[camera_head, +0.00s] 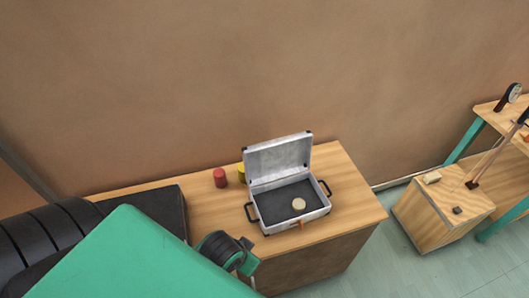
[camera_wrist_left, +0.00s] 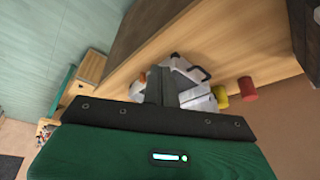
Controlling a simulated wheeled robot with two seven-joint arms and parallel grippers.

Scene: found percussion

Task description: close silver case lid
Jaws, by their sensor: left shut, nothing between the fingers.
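The silver case (camera_head: 317,216) stands on the wooden table with its lid (camera_head: 279,158) raised and tilted slightly back. Its dark-lined inside holds a round beige piece (camera_head: 299,204). In the left wrist view the case (camera_wrist_left: 198,102) is partly hidden behind my left gripper (camera_wrist_left: 160,72), whose fingers are shut and empty and point toward it. In the head view my green left arm is at the lower left, to the left of the case, and I cannot make out its fingertips. My right gripper is in neither view.
A red cylinder (camera_head: 220,178) and a yellow one (camera_head: 241,172) stand left of the lid. A black box (camera_head: 160,208) is on the table's left part. The table (camera_head: 350,205) is bare right of the case. A wooden box (camera_head: 440,216) stands on the floor at right.

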